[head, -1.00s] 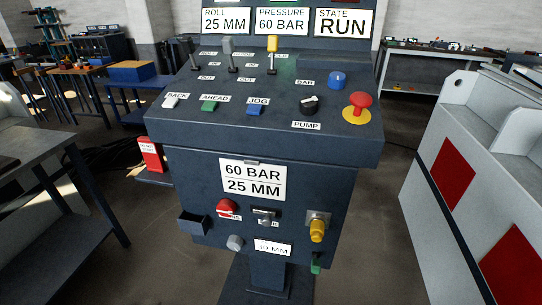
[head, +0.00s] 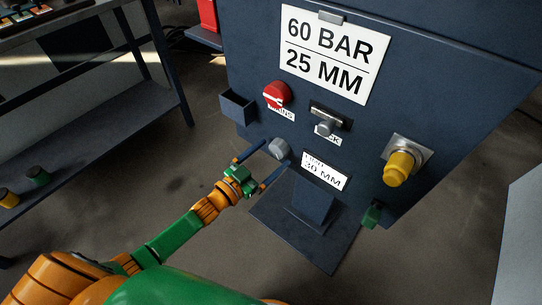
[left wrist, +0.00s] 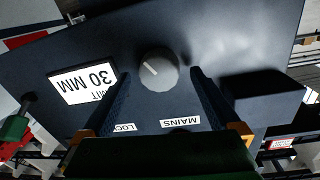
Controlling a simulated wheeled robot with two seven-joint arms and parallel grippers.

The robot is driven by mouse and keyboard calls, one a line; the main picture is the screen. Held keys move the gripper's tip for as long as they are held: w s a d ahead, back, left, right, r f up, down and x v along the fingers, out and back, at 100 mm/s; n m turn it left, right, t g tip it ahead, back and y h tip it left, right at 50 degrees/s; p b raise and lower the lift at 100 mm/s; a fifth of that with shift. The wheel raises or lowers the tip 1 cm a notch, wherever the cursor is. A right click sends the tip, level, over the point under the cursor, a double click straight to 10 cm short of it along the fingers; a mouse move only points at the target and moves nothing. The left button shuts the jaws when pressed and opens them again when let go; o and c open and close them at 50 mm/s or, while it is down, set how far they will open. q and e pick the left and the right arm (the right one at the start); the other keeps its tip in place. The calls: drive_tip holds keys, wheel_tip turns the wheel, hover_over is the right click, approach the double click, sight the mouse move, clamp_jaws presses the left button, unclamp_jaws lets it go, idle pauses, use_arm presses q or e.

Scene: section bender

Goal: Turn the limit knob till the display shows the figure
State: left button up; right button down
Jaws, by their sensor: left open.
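The limit knob (head: 279,148) is a small grey round knob low on the dark blue cabinet front. It also shows in the left wrist view (left wrist: 158,69), with a pale mark on its face. The limit display (head: 326,171) to its right reads 30 MM; it appears upside down in the left wrist view (left wrist: 82,83). My left gripper (head: 276,155) is open, with its two dark fingers on either side of the knob; a gap shows beside each finger in the wrist view. The figure plate (head: 335,54) above reads 60 BAR and 25 MM. My right gripper is not in view.
Above the knob are the red mains switch (head: 277,94) and a grey lock handle (head: 325,127). A small open box (head: 238,107) juts out at left. A yellow knob (head: 398,168) and a green part (head: 372,215) are at right. A workbench (head: 95,20) stands left.

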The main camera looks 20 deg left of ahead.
use_arm(q)
drive_tip(key=shift+w+d, duration=0.25)
drive_tip(key=shift+w, duration=0.25)
drive_tip(key=shift+s, duration=0.1)
drive_tip(key=shift+c, duration=0.4)
drive_tip(key=c, duration=1.3)
drive_tip(key=shift+r+m+p, duration=0.1)
drive_tip(key=shift+m+p, duration=0.25)
drive_tip(key=shift+m, duration=1.65)
drive_tip(key=o, duration=1.4)
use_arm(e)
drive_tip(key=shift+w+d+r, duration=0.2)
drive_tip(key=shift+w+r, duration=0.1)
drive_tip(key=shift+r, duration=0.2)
